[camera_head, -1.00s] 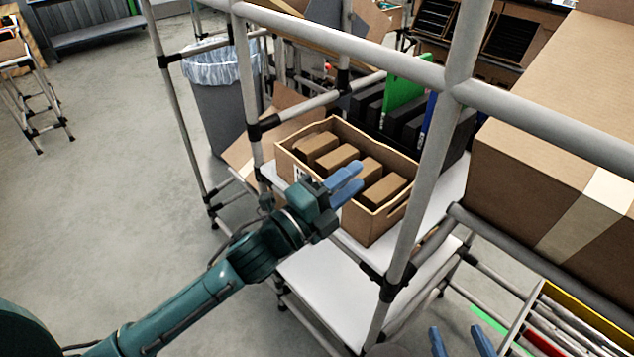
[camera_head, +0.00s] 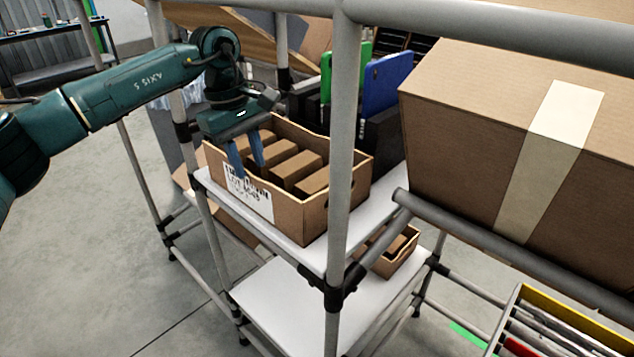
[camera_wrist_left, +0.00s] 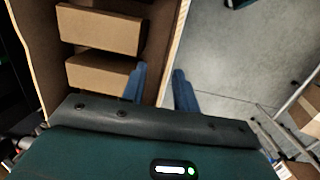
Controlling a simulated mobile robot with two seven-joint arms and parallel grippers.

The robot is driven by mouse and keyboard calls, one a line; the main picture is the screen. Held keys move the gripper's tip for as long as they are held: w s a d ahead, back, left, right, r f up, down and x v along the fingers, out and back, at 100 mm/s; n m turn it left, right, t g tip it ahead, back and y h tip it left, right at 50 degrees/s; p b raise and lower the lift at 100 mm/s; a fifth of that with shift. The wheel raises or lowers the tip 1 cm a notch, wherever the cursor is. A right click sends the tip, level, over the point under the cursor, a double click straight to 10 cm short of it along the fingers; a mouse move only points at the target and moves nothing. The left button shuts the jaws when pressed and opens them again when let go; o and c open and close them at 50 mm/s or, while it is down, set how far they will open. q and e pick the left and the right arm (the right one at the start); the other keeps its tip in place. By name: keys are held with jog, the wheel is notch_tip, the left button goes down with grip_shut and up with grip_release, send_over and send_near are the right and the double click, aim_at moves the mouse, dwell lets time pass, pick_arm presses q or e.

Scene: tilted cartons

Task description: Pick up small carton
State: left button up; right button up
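Several small brown cartons (camera_head: 296,168) stand tilted in a row in an open cardboard bin (camera_head: 296,215) with a printed label on its front, on the upper white shelf. Two cartons (camera_wrist_left: 100,30) show in the left wrist view, inside the bin's wall. My left gripper (camera_head: 250,170) is over the bin's near-left wall, pointing down, with its blue fingers apart and nothing held. In the left wrist view (camera_wrist_left: 160,68), one finger is on the carton side of the wall and the other on the floor side; contact is unclear. My right gripper is out of view.
Grey rack posts and rails (camera_head: 343,130) frame the shelf, one post in front of the bin. A large taped carton (camera_head: 480,130) stands at the right. Green (camera_head: 327,77) and blue (camera_head: 386,80) panels stand behind the bin. A smaller bin (camera_head: 392,262) sits on the lower shelf (camera_head: 300,300).

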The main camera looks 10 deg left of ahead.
aim_at(252, 207)
pick_arm(q)
jog(key=shift+y, duration=0.8)
jog(key=f, duration=0.6)
jog(key=shift+s+a+f, duration=0.2)
jog(key=shift+a+f, duration=0.05)
jog(key=shift+a, duration=0.1)
jog(key=shift+f, duration=0.4)
grip_shut()
jog(key=shift+d, duration=0.1)
